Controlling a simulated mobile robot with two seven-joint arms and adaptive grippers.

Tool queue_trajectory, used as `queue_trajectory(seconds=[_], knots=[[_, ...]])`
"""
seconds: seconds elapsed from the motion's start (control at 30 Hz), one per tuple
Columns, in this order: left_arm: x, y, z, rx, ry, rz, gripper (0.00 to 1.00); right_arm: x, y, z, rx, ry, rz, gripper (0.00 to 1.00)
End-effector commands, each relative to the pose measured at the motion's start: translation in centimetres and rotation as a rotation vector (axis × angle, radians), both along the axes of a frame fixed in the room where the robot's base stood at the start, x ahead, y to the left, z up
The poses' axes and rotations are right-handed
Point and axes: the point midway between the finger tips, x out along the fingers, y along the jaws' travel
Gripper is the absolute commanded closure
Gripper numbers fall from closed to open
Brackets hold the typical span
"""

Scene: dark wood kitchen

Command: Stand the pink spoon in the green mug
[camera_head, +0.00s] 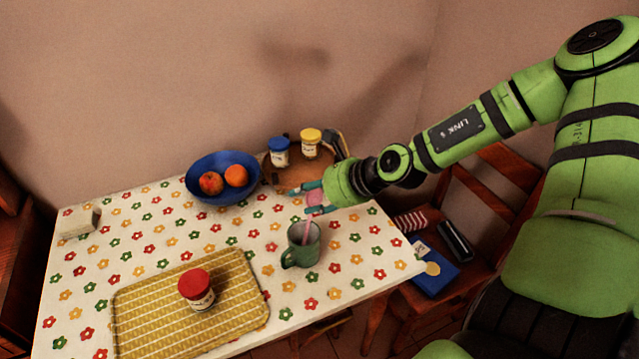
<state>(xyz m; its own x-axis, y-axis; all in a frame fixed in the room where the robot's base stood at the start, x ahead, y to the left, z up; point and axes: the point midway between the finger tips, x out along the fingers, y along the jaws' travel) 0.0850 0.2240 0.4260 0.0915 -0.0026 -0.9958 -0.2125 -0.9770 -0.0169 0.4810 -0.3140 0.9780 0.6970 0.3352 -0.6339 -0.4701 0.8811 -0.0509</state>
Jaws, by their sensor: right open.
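The green mug (302,253) stands upright on the flowered tablecloth, right of the woven mat, with its handle toward the lower left. The pink spoon (307,230) stands in the mug, leaning slightly, with its lower end hidden inside. Its upper part rises to the fingers of my right gripper (304,201), where pink shows between them. My right gripper is open, above and just behind the mug, with its fingers pointing left. Whether a finger touches the spoon I cannot tell. My left gripper is out of view.
A red-lidded jar (196,290) stands on the yellow mat (240,327). A blue bowl (208,198) of fruit, a blue-lidded jar (279,152) and a yellow-lidded jar (311,143) are at the back. A chair (500,165) holding several items stands right of the table.

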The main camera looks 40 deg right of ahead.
Motion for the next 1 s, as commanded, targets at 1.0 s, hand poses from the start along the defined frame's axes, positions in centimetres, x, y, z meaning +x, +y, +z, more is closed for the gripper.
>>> queue_trajectory(seconds=[1.0], knots=[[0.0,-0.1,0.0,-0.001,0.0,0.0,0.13,-6.2,-3.0,6.0,-0.001,-0.006,0.001,0.56]])
